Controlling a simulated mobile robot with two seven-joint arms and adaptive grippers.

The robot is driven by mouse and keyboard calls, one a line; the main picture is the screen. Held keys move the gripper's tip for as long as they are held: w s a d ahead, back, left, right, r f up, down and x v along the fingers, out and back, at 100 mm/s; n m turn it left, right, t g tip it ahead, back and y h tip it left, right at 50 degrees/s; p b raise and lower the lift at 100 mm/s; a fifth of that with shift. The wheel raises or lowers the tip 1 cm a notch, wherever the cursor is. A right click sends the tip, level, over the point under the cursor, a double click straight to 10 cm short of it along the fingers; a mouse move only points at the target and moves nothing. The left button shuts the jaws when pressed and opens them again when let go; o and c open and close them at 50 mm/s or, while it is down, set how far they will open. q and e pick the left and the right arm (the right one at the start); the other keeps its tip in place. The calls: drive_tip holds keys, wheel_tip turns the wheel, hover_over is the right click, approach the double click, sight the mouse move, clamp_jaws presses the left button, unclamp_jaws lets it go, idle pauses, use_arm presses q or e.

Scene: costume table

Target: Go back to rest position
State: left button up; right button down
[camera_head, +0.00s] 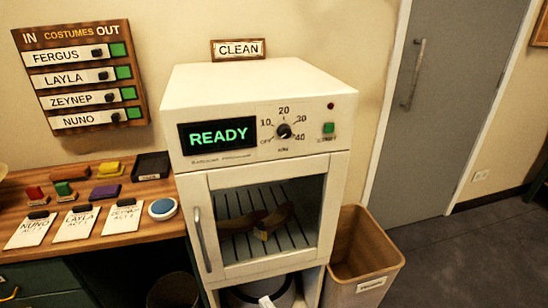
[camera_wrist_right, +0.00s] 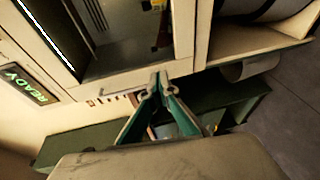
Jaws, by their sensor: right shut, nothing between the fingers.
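My right gripper (camera_wrist_right: 158,80) shows in the right wrist view with teal fingers. Its tips are together with nothing between them. It is close to the front of the cream cabinet (camera_head: 262,78), whose lit READY display (camera_wrist_right: 28,84) is at the left of that view. In the head view I cannot clearly make out this gripper. My left gripper is not in view. No marker for a rest position shows.
The cabinet's windowed door (camera_head: 192,215) looks shut, with a brown item (camera_head: 262,222) on the rack inside. A wooden table (camera_head: 150,222) with name cards stands left. A tan bin (camera_head: 365,262) stands right, before a grey door (camera_head: 448,110) and open floor.

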drive_tip(key=s+d+f+m+g+h, duration=0.1)
drive_tip(key=s+d+f+m+h, duration=0.1)
drive_tip(key=s+d+f+m, duration=0.2)
drive_tip(key=s+d+f+m+g+h, duration=0.1)
drive_tip(key=s+d+f+m, duration=0.3)
drive_tip(key=d+m, duration=0.5)
drive_tip(key=s+d+f+m+g+h, duration=0.1)
drive_tip(key=s+d+f+m+h, duration=0.1)
drive_tip(key=d+m, duration=0.5)
drive_tip(key=s+d+f, duration=0.1)
drive_tip(key=s, duration=0.1)
drive_tip(key=shift+s+d+f+h, duration=0.35)
drive_tip(key=shift+d+f+h, duration=0.05)
